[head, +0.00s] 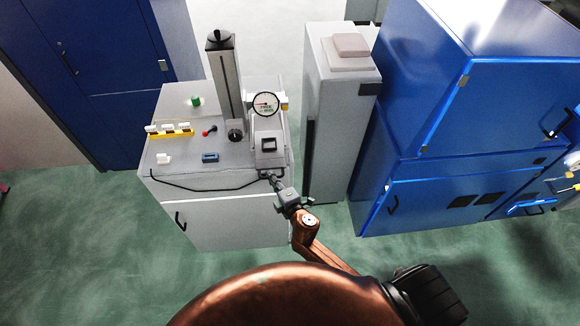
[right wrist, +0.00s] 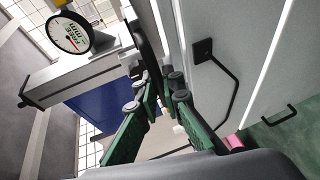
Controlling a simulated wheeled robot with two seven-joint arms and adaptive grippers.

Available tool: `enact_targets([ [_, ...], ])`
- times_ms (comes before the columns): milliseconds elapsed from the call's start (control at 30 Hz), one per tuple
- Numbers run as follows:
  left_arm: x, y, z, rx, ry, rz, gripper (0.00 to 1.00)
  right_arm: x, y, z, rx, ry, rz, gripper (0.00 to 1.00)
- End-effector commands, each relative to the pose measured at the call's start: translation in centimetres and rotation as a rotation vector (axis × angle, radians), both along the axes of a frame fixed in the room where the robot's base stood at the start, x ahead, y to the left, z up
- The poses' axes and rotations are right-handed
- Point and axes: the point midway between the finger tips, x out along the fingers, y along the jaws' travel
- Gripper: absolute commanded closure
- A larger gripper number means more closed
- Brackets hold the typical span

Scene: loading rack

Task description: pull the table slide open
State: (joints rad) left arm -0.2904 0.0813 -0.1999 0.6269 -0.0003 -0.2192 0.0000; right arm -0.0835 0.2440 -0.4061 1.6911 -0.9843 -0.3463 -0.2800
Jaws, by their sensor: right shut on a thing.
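The table slide appears to be the grey top section (head: 225,175) of a grey cabinet, though its seams are hard to make out. A long black bar handle (head: 205,189) runs across its front. My right gripper (head: 272,178) is at the right end of that front edge, below the dial-gauge stand. In the right wrist view, the fingers of my right gripper (right wrist: 158,80) are closed around a dark bar (right wrist: 150,45), which looks like the handle. The exact contact is partly hidden. My left gripper is out of view.
A dial gauge (head: 265,104) and a tall column (head: 225,85) stand on the cabinet top with small blocks. The cabinet door has a black handle (head: 180,221). A grey pedestal (head: 322,150) and blue machine (head: 440,190) stand right. Green floor (head: 80,245) is clear at left.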

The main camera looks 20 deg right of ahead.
Motion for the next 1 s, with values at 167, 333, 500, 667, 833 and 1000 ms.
enact_targets([
  [167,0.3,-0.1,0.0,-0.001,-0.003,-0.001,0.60,-0.3,1.3,-0.2,-0.001,0.004,0.017,1.00],
  [333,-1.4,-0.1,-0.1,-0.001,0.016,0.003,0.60,-0.3,1.4,-0.2,-0.002,0.004,0.017,1.00],
  [500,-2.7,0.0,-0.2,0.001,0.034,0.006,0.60,-0.4,1.3,-0.2,-0.001,0.003,0.017,0.86],
  [667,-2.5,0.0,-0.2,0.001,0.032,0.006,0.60,-0.4,1.2,-0.1,-0.001,0.002,0.016,0.85],
  [833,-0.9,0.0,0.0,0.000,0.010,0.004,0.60,-0.6,1.2,-0.1,-0.001,0.002,0.016,0.85],
  [1000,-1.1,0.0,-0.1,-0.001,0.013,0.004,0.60,-2.6,1.0,0.2,0.000,0.003,0.016,0.85],
])
